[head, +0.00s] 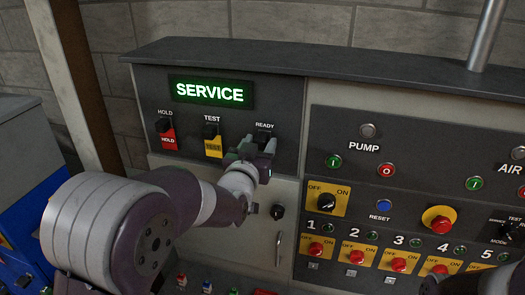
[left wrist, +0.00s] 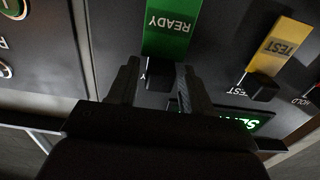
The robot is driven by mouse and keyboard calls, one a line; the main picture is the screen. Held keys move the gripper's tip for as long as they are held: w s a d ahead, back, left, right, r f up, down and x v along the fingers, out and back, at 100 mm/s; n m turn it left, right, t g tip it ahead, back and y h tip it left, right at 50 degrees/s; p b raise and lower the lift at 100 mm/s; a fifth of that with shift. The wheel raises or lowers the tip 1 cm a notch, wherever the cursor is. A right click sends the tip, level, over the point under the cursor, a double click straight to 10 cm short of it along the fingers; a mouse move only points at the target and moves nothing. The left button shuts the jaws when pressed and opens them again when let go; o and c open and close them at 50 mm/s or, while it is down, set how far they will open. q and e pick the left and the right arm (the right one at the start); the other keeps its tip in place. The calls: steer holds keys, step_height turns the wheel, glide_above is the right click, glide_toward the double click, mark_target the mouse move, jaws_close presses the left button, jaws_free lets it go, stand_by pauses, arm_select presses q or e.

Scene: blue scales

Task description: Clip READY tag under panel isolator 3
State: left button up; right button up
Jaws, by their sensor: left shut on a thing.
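The green READY tag (left wrist: 167,30) hangs by its black clip (left wrist: 160,76) under the READY label on the service board. My left gripper (head: 262,160) is at that hook, and in the left wrist view its two fingers (left wrist: 157,85) are closed about the clip. In the head view the gripper hides most of the tag. Panel isolator 3 (head: 398,264) is a red knob on a yellow plate under the number 3, in the lower right of the head view. No tag shows at it. A dark shape at the bottom right may be my right arm; its fingers do not show.
A red HOLD tag (head: 168,138) and a yellow TEST tag (head: 213,146) hang left of the READY place. Isolators 1 (head: 315,249), 2 (head: 356,256) and 4 flank isolator 3. A red emergency button (head: 438,219) sits above them. A door handle (head: 279,248) sticks out below the board.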

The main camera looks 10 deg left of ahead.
arm_select(q)
steer(key=shift+s+b, duration=0.7)
steer(key=shift+s, duration=1.9)
